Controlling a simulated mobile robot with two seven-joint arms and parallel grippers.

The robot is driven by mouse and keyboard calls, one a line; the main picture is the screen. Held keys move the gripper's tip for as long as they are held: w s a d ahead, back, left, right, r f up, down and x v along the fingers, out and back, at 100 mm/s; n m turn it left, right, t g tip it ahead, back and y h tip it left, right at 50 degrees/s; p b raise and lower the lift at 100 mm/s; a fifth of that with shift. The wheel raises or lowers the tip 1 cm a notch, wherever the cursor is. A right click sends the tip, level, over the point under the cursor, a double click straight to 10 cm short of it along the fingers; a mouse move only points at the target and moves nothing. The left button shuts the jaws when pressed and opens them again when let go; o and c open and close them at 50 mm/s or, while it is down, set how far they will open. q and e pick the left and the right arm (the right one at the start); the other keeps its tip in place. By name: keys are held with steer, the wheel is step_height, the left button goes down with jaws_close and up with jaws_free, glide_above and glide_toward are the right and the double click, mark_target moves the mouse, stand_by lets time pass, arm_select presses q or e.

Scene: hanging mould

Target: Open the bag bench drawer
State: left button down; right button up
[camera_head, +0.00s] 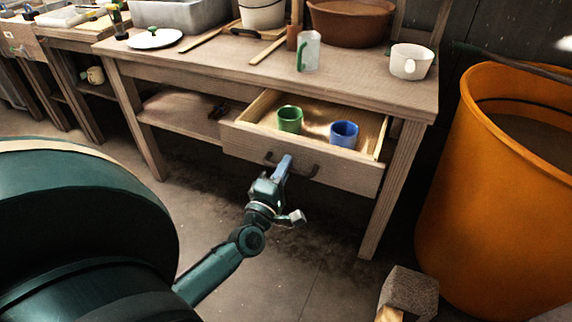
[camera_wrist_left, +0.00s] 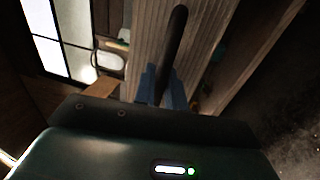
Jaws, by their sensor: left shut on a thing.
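The drawer (camera_head: 240,142) of the wooden bench (camera_head: 250,75) stands pulled out below the bench top. Inside it are a green cup (camera_head: 290,119) and a blue cup (camera_head: 344,134), both upright. A dark handle (camera_head: 313,173) is on the drawer front. My left gripper (camera_head: 285,163) is at the handle, in front of the drawer. In the left wrist view the blue fingers (camera_wrist_left: 163,88) are shut on the dark handle bar (camera_wrist_left: 176,38), with the wooden drawer front behind it. My right gripper does not show.
A large orange bin (camera_head: 450,190) stands right of the bench. A stone block (camera_head: 411,290) is on the floor near it. On the bench top are a glass mug (camera_head: 309,52), a white cup (camera_head: 411,62), a brown basin (camera_head: 349,22) and a white plate (camera_head: 155,38).

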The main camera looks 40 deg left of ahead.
arm_select(q)
steer(key=c, duration=1.8)
jaws_free()
steer(key=v, duration=1.3)
steer(key=shift+s, duration=0.1)
